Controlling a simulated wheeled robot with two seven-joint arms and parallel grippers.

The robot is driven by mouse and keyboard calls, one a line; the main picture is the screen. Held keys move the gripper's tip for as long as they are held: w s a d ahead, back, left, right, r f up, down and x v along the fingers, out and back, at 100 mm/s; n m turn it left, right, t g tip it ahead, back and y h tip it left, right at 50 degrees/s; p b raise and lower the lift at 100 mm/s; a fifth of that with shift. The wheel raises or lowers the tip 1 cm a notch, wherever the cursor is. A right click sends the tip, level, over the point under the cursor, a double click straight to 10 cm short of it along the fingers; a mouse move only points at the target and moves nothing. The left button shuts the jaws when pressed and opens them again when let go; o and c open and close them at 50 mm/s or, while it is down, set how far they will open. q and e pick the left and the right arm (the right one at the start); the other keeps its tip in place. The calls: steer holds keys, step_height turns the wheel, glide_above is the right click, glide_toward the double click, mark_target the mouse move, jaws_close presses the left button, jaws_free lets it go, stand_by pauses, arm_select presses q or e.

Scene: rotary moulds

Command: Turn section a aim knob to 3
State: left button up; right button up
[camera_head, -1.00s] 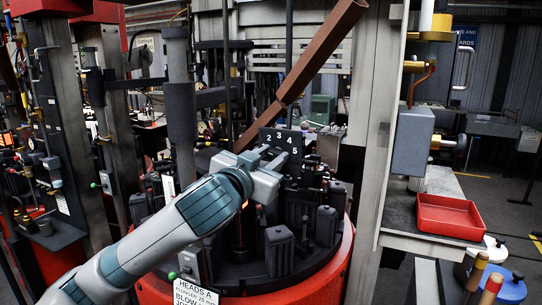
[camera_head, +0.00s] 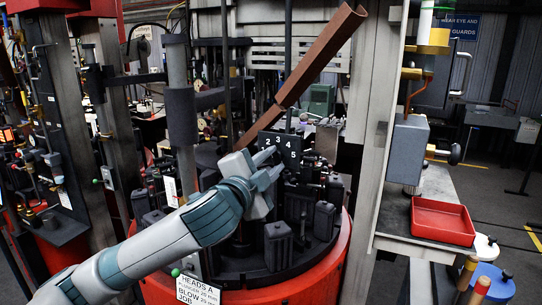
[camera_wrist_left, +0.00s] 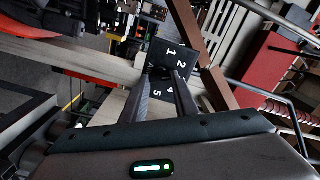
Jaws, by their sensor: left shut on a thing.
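A black dial plate (camera_head: 290,143) with white numbers 1 to 5 stands at the back of the rotary mould machine. It also shows in the left wrist view (camera_wrist_left: 187,58), where 1, 2, 4 and 5 are readable. My left gripper (camera_head: 273,163) is in front of the plate, tilted, with its fingertips at the dial's lower part. In the left wrist view its two fingers (camera_wrist_left: 167,77) close in at the middle of the dial. It is shut on the aim knob, which the fingers hide. I cannot read the knob's pointer. My right gripper is out of view.
Black mould blocks (camera_head: 278,245) ring the red round base (camera_head: 310,280) below my arm. A brown diagonal bar (camera_head: 310,70) passes behind the plate. A grey post (camera_head: 372,150) and a red tray (camera_head: 442,221) stand to the right.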

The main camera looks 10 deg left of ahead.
arm_select(q)
steer(key=m+p, duration=0.2)
steer(key=m, duration=0.3)
steer(key=shift+f, duration=0.1)
stand_by(0.3)
steer(key=o, duration=1.1)
steer(key=shift+c, duration=0.2)
